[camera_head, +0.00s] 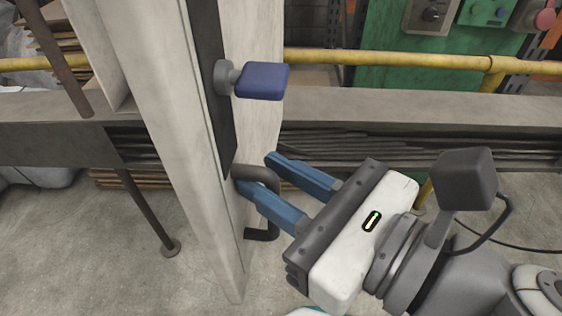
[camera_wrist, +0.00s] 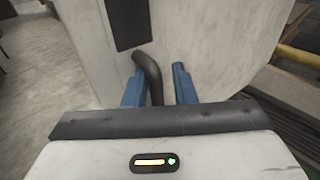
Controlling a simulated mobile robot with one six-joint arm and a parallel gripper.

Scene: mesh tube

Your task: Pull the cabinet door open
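The cabinet door (camera_head: 262,135) is a pale, worn upright panel left of centre in the head view. It also fills the upper middle of the wrist view (camera_wrist: 215,40). A dark bent bar handle (camera_head: 268,190) stands out from it below a dark vertical plate. My gripper (camera_head: 254,171) reaches in from the right with its two blue fingers apart on either side of the handle. In the wrist view the handle (camera_wrist: 153,75) lies between the fingers, close to the left one, with a gap to the right one. Whether the left finger touches it I cannot tell.
A blue knob (camera_head: 262,80) on a grey stem sticks out above the handle and my fingers. Behind are a grey beam (camera_head: 420,108), a yellow pipe (camera_head: 400,59) and a green machine (camera_head: 440,30). Bare concrete floor (camera_head: 90,240) lies at the lower left.

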